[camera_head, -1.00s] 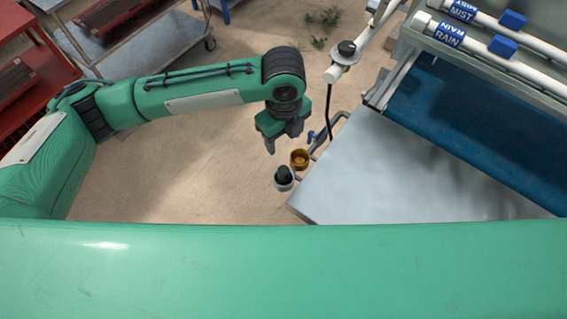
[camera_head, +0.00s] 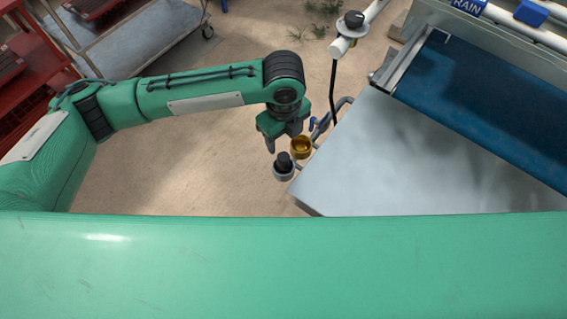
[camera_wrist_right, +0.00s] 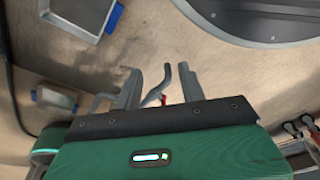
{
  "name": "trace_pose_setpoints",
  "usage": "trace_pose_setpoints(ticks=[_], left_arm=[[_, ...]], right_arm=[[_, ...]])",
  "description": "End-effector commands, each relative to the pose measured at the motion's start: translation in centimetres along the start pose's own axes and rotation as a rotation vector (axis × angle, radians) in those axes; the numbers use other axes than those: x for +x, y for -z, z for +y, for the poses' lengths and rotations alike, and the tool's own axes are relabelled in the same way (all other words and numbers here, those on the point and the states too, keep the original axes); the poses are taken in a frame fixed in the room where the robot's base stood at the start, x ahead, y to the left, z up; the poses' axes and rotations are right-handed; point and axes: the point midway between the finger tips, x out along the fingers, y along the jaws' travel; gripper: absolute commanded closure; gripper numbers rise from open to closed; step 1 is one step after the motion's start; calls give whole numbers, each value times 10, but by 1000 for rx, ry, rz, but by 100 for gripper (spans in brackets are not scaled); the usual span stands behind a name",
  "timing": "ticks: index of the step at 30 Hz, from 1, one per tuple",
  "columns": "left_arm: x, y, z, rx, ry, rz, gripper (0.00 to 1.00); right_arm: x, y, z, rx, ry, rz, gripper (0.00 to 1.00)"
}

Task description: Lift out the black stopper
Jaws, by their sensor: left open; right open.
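The black stopper (camera_head: 284,159) sits upright in a small pale grey cup (camera_head: 283,173) beside the bench's near left corner. My left gripper (camera_head: 279,141) points down, open and empty, just above the stopper in the picture. I cannot tell the height gap between them; no contact shows. My right gripper (camera_wrist_right: 158,88) is open in the right wrist view, away from the stopper. A grey curved piece with a red part (camera_wrist_right: 160,90) shows between its fingers; I cannot tell whether it is touched.
A brass cup (camera_head: 301,149) stands close to the right of the stopper, near my left fingers. The metal bench (camera_head: 390,165) with a blue belt (camera_head: 480,105) lies to the right. A white pipe with a black knob (camera_head: 354,20) hangs a thin hose behind.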

Motion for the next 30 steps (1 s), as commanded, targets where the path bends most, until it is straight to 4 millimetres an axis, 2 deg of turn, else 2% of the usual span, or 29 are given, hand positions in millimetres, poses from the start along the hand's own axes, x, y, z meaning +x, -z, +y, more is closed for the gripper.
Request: trace_pose_setpoints(ticks=[3,7,17,25,30], left_arm=[[27,0,1,-2,-4,1,44],[49,0,0,-1,-3,0,44],[72,-1,0,0,-1,0,44],[110,-2,-2,0,-2,0,44],[115,-2,-2,1,0,-1,44]], right_arm=[[-3,2,0,1,1,1,59],[-6,5,-1,1,1,2,59],[-8,6,-1,2,2,0,59],[-8,5,-1,2,2,-3,59],[-12,9,-1,2,2,6,59]])
